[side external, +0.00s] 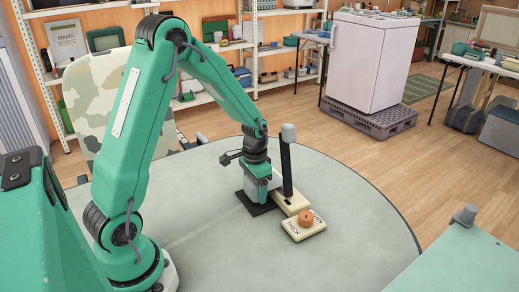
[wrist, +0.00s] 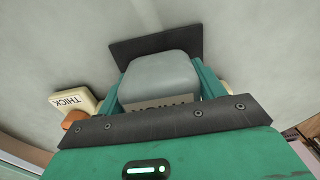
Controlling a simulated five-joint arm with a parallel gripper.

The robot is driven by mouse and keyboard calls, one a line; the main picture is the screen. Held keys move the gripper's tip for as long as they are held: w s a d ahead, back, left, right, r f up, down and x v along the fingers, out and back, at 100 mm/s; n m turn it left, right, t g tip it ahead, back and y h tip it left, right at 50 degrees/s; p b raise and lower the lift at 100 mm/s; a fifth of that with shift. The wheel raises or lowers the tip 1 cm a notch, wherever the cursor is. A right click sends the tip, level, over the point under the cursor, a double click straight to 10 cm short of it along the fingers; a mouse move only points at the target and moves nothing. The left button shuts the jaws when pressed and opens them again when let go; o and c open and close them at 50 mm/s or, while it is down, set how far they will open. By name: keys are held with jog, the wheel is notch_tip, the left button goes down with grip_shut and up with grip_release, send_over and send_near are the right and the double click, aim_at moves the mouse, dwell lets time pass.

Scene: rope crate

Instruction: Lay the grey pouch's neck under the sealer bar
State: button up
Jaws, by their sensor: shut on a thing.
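My gripper (wrist: 160,92) points down and is shut on the grey pouch (wrist: 160,72), a rounded grey block between its green fingers. A cream label (wrist: 160,102) with dark lettering, partly hidden, shows on the pouch. In the side view my gripper (side external: 262,188) is low, over a black plate (side external: 256,208) on the table, and mostly hides the pouch. The sealer's black bar (side external: 286,168) stands upright with a grey knob (side external: 288,133) on top, just right of my gripper, above a cream base (side external: 293,203). The pouch's neck cannot be made out.
A cream dial block (side external: 291,235) marked THICK, with an orange knob (side external: 305,218), sits in front of the sealer. The round grey table (side external: 350,240) is clear around them. A green surface (side external: 450,262) stands at the lower right.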

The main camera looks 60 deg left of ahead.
jog(key=shift+f, duration=0.4)
dwell(0.7)
jog(key=o, duration=1.2)
jog(key=shift+o, duration=0.2)
jog(key=shift+r, duration=0.1)
jog(key=shift+r, duration=3.8)
